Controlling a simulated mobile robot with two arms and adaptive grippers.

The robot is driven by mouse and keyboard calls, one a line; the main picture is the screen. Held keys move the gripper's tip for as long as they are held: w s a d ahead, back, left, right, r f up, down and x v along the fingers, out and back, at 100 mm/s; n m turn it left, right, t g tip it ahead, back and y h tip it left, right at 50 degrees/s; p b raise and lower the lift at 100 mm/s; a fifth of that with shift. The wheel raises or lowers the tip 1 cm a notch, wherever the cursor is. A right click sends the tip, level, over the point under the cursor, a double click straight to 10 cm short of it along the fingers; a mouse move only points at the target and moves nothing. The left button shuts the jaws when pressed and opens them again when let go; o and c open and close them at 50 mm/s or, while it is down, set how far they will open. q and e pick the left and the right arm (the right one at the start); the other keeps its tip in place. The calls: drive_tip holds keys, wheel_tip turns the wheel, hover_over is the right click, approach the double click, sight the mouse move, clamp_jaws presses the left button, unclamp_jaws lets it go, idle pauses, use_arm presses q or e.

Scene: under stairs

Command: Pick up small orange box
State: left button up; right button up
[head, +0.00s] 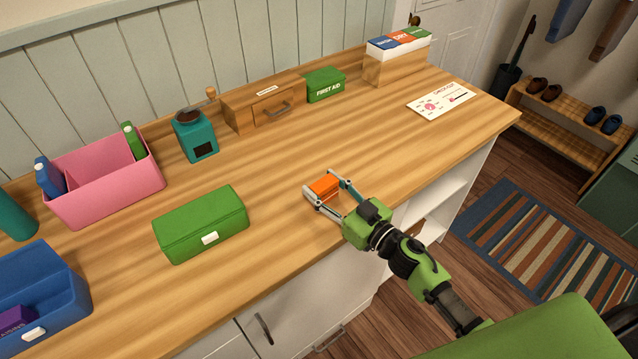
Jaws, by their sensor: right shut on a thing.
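The small orange box (323,186) is near the front edge of the wooden countertop (290,165), right of the green case. My right gripper (325,188) reaches in from the lower right, with its two fingers on either side of the orange box. It is shut on the box. I cannot tell whether the box touches the countertop or is just above it. My left gripper is not in view.
Left of the box are a green case (203,225), a pink caddy (105,190) and a blue bin (45,300). Behind stand a teal grinder (195,138), a wooden drawer box (262,112) and a first aid box (326,86). The countertop right of the gripper is mostly clear up to a card (441,101).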

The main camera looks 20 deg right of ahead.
drive_tip(key=b+v, duration=0.3)
drive_tip(key=v, duration=1.3)
drive_tip(key=shift+o, duration=0.4)
drive_tip(key=shift+s, duration=0.1)
drive_tip(key=c, duration=0.6)
drive_tip(key=s+a+r+m+t+h, duration=0.1)
drive_tip(key=s+a+r+m+h, duration=0.3)
drive_tip(key=s+a+r+h, duration=0.1)
drive_tip(key=shift+s+r+m+t+h, duration=0.35)
drive_tip(key=shift+s+r+h, duration=0.25)
drive_tip(key=shift+r+h, duration=0.45)
